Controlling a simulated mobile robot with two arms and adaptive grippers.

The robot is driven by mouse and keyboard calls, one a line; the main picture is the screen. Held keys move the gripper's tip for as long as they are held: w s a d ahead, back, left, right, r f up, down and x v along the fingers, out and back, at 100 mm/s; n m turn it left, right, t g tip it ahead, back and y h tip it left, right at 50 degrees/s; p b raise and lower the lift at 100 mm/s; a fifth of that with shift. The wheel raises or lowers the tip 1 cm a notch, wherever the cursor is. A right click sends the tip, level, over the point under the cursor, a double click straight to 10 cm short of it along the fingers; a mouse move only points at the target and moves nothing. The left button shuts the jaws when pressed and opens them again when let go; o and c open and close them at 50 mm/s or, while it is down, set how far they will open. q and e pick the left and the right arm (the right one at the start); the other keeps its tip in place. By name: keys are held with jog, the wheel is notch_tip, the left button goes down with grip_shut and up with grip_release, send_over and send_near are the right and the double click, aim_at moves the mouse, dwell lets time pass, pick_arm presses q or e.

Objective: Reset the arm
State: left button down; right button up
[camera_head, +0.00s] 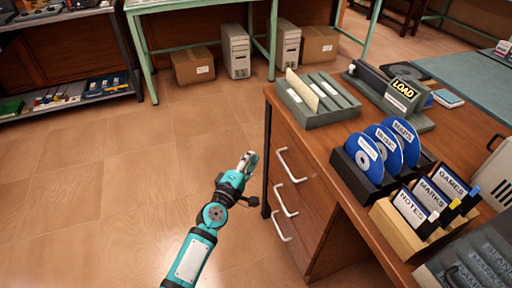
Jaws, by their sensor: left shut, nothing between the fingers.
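My left arm reaches in from the bottom, teal and black, over the open floor. My left gripper (246,163) is at its end, left of the wooden desk (291,107), apart from it and from everything else. Its fingers are together and hold nothing. My right gripper does not show in this view.
The desk has drawers with white handles (289,198). On it stand a grey slotted holder (317,118), a black rack with blue discs (385,151), a wooden holder with labelled cards (400,234) and a "LOAD" device (403,92). Boxes and computer towers (236,52) stand behind. Floor at left is clear.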

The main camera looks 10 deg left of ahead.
pick_arm(q)
jog(key=s+a+f+m+g, duration=0.1)
jog(key=s+f+m+g, duration=0.45)
jog(key=s+f, duration=0.75)
jog(key=s+f+m+g, duration=0.5)
jog(key=s+f+m, duration=0.3)
jog(key=f, duration=0.9)
jog(key=s+a+f+m+g+y, duration=0.25)
jog(key=s+a+f, duration=0.2)
jog(key=s, duration=0.55)
jog(key=s+a+f+m+g+y, duration=0.25)
jog(key=s+f, duration=0.25)
jog(key=s, duration=0.5)
jog(key=s+a+r+g+h+p, duration=0.1)
jog(key=s+r+p, duration=0.3)
jog(key=s+p, duration=0.8)
jog(key=a+p, duration=0.1)
jog(key=p, duration=0.1)
jog(key=shift+a+r+n+p, duration=0.15)
jog(key=shift+r+n+p, duration=0.05)
jog(key=shift+n+p, duration=0.15)
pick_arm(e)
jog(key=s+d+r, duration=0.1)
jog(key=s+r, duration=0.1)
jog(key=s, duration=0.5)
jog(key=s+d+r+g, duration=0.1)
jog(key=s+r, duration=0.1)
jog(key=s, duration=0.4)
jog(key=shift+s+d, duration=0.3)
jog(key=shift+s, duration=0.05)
